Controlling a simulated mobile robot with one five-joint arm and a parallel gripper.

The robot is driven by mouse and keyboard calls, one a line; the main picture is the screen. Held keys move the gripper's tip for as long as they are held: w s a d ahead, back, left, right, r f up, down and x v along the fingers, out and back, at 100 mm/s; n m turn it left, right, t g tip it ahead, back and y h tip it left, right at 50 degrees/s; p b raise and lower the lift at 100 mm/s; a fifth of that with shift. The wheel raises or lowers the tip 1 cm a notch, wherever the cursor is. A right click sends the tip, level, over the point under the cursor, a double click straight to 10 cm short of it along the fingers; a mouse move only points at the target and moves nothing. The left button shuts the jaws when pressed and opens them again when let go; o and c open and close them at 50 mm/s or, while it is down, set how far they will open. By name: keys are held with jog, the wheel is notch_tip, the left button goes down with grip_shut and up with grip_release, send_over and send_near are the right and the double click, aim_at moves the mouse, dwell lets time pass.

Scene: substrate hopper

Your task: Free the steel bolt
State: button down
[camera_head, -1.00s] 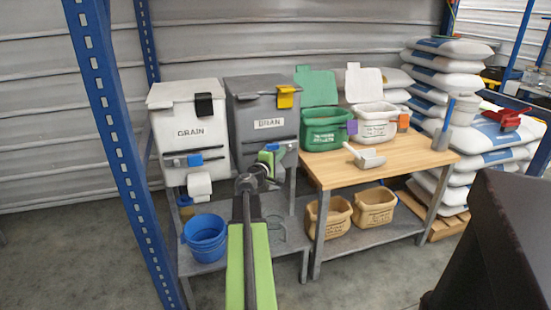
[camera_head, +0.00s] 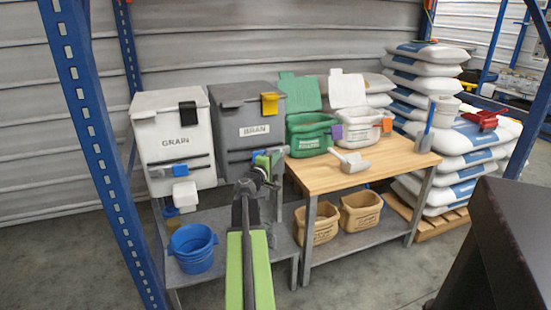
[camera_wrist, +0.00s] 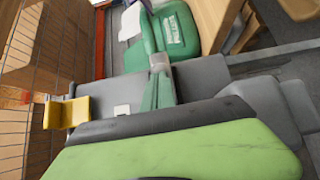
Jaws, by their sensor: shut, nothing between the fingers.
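No loose steel bolt can be made out. The white GRAIN hopper (camera_head: 150,135) has a dark horizontal bar with a blue tab (camera_head: 173,169) across its lower front. The grey BRAN hopper (camera_head: 225,115) beside it has a similar bar (camera_head: 240,155), partly hidden by my arm. My gripper (camera_head: 266,160) is shut and empty, near the lower right front of the BRAN hopper; contact cannot be told. The wrist view shows the hopper's yellow latch (camera_wrist: 62,113) at left and a green pellet bin (camera_wrist: 174,32) at the top.
A wooden bench (camera_head: 330,177) to the right carries a green bin (camera_head: 305,140), a white bin (camera_head: 356,130) and a scoop (camera_head: 352,162). A blue bucket (camera_head: 192,249) stands on the low shelf. Stacked sacks (camera_head: 462,150) stand behind right. A blue rack post (camera_head: 90,140) is at left.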

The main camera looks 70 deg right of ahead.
jog(key=shift+s, duration=0.2)
jog(key=a, duration=1)
jog(key=shift+w, duration=0.35)
